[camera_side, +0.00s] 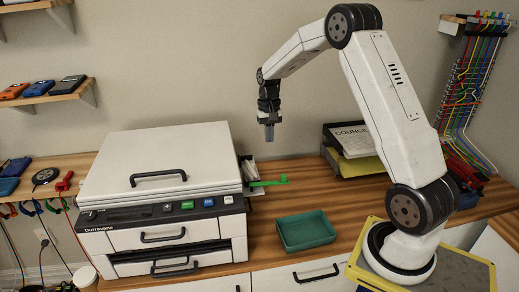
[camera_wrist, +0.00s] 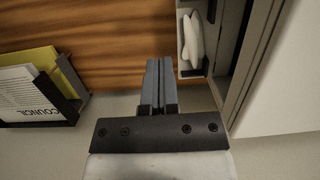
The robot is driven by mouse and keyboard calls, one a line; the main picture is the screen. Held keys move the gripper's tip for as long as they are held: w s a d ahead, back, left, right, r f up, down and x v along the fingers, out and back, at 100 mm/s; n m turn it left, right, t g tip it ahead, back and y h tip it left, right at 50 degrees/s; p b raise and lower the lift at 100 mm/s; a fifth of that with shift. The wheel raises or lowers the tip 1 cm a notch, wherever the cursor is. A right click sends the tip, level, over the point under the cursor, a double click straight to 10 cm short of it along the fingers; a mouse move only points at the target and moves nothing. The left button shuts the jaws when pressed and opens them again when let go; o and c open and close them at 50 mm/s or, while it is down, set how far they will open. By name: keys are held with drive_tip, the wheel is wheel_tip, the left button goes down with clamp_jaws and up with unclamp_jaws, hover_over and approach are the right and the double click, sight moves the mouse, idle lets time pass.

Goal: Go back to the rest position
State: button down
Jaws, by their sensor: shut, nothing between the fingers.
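My gripper (camera_side: 269,132) hangs pointing down in the side view, high above the desk behind the green tray. It is shut and empty. In the wrist view its two grey fingers (camera_wrist: 159,72) lie close together with nothing between them. Below the fingers I see the wooden desk top (camera_wrist: 130,40). My gripper touches nothing.
A white printer (camera_side: 160,170) with a closed lid stands on the left. A green tray (camera_side: 305,231) sits at the desk's front. A file holder with papers (camera_side: 355,145) is at the back right. Cables hang from a rack (camera_side: 475,80) on the right wall.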

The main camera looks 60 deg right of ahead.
drive_tip(key=s+a+n+t, duration=0.2)
drive_tip(key=s+a+n, duration=0.2)
drive_tip(key=s+a, duration=0.3)
drive_tip(key=s+a+n+t+h, duration=0.1)
drive_tip(key=s+a+n, duration=0.3)
drive_tip(key=a, duration=1.1)
drive_tip(key=s+t, duration=0.1)
drive_tip(key=s, duration=0.2)
drive_tip(key=shift+s+f+n+h, duration=0.2)
drive_tip(key=shift+s+n+h, duration=0.1)
drive_tip(key=shift+s+n, duration=0.1)
